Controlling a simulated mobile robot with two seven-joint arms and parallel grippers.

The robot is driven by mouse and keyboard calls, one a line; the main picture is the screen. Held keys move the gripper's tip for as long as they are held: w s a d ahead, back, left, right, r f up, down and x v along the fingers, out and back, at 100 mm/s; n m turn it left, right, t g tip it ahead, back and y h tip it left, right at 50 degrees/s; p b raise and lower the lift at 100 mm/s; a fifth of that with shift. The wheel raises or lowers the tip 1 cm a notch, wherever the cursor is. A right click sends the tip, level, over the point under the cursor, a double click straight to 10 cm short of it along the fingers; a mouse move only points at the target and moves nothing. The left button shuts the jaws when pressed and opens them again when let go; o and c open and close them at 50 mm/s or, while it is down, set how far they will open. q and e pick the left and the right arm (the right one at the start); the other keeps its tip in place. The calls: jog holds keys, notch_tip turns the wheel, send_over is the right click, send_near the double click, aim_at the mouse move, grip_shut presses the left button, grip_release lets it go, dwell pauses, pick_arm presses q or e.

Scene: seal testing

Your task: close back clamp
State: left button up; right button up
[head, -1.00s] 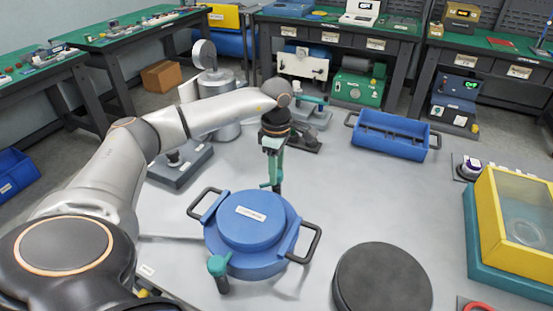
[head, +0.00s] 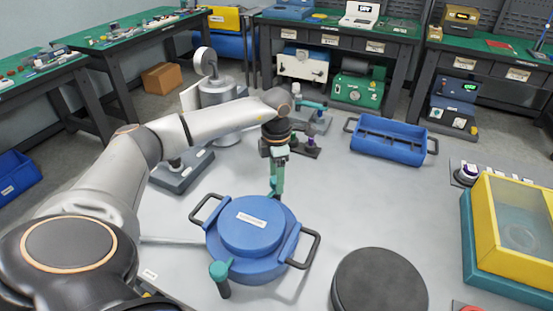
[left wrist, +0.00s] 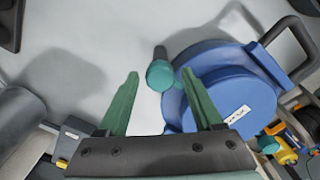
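A blue round vessel with a labelled lid (head: 250,222) stands on the grey bench, with black handles at its sides. The front clamp, with a teal knob (head: 219,270), is on its near side. My left gripper (head: 277,188) points down at the vessel's far edge and hides most of the back clamp in the head view. In the left wrist view my gripper (left wrist: 165,88) is open, green fingers apart. A teal-ended clamp (left wrist: 160,75), seemingly the back one, shows between and below the fingers beside the vessel (left wrist: 225,85). My right gripper is not in view.
A dark round disc (head: 381,283) lies right of the vessel. A blue bin (head: 388,140) is at the back, a yellow-framed box (head: 510,235) at the right, and a steel device (head: 218,95) behind my left arm. The bench between vessel and bin is clear.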

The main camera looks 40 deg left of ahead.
pick_arm(q)
jog(key=m, duration=0.9)
jog(key=shift+b, duration=0.4)
grip_shut()
dwell(1.0)
